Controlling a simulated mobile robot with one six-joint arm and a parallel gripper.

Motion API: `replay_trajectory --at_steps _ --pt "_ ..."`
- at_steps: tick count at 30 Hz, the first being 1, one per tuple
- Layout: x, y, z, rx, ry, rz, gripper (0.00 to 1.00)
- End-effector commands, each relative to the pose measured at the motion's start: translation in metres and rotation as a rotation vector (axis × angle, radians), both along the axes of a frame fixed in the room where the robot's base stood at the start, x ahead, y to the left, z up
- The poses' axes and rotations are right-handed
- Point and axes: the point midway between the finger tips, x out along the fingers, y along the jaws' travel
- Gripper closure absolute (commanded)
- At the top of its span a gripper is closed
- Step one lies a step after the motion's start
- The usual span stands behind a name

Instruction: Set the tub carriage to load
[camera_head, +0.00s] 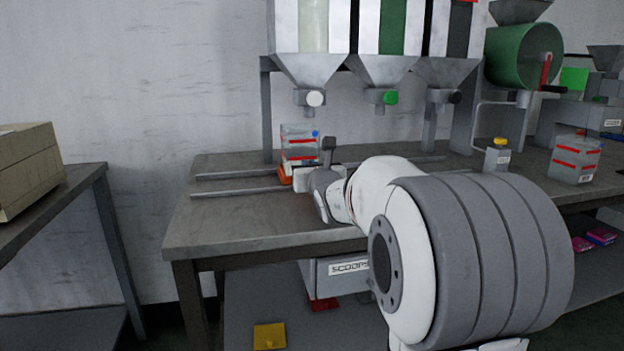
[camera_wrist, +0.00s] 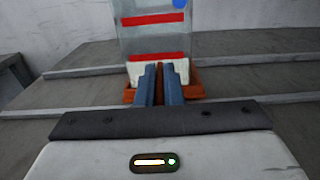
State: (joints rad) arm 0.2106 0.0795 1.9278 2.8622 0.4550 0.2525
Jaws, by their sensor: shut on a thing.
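The tub carriage is an orange base (camera_head: 286,178) on the rails at the left part of the bench, below the hopper with the white knob. It also shows in the wrist view (camera_wrist: 193,85). A clear tub (camera_head: 299,146) with red bands and a blue spot sits on it, holding a little pale material at the bottom in the wrist view (camera_wrist: 153,43). My gripper (camera_wrist: 163,70) is shut at the front of the carriage. The fingers hide what they grip, likely a part of the carriage. My arm hides the carriage's right side in the head view.
Three hoppers with white (camera_head: 315,98), green (camera_head: 391,97) and dark (camera_head: 455,97) knobs hang above the rails (camera_head: 237,190). A yellow-capped bottle (camera_head: 497,155) and another clear tub (camera_head: 575,158) stand right. The bench's left front is clear.

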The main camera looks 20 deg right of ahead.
Motion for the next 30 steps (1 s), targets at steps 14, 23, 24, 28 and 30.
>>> replay_trajectory --at_steps 14,23,24,28,30 --pt "-0.0036 0.0087 -0.0049 0.000 0.013 0.009 1.00" --pt "-0.0031 0.0091 -0.0037 0.000 0.010 0.010 0.74" --pt "-0.0030 0.0091 -0.0034 0.001 0.010 0.010 0.71" --pt "-0.0028 0.0092 -0.0027 0.001 0.008 0.010 0.71" --pt "-0.0029 0.0092 -0.0025 0.001 0.008 0.010 0.71"
